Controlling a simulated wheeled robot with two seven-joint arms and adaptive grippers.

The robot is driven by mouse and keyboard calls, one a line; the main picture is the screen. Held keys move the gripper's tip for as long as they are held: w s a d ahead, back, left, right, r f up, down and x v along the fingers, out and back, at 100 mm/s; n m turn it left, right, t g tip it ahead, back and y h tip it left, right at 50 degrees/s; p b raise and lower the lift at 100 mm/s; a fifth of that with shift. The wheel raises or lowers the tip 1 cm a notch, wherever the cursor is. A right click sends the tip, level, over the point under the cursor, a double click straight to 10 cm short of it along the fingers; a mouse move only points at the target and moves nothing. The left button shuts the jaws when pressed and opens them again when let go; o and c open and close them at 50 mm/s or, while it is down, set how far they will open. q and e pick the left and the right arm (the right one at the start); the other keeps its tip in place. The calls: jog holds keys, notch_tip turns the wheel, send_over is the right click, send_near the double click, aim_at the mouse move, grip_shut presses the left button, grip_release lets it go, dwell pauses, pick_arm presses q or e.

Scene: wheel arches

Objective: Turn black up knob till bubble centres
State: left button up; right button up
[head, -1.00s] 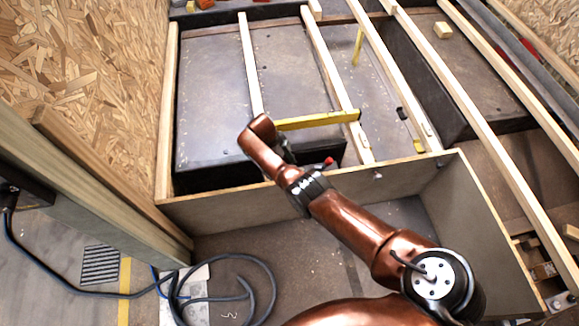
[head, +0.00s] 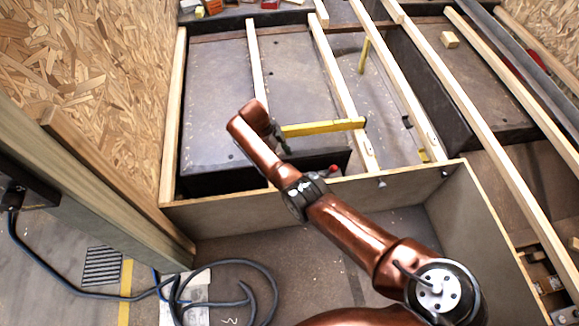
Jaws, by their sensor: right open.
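A yellow spirit level (head: 322,127) lies across the light wooden slats. Its bubble is too small to read. My right arm comes in from the lower right, and its wrist bends near the level's left end. The dark fingers of my right gripper (head: 281,143) show only partly, just below that end, largely hidden by the wrist; they are open. A small black piece (head: 407,121) sits by a slat to the right of the level; I cannot tell if it is the black knob. A red knob-like piece (head: 333,168) shows beside my forearm. My left gripper is not in view.
A wooden front panel (head: 400,182) with small metal fittings runs below the slats. Dark wheel arch boxes (head: 212,100) fill the space under them. A chipboard wall (head: 95,80) and a wooden post (head: 90,185) stand at left. A coiled cable (head: 268,285) lies on the floor.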

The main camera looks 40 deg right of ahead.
jog(key=shift+v, duration=1.1)
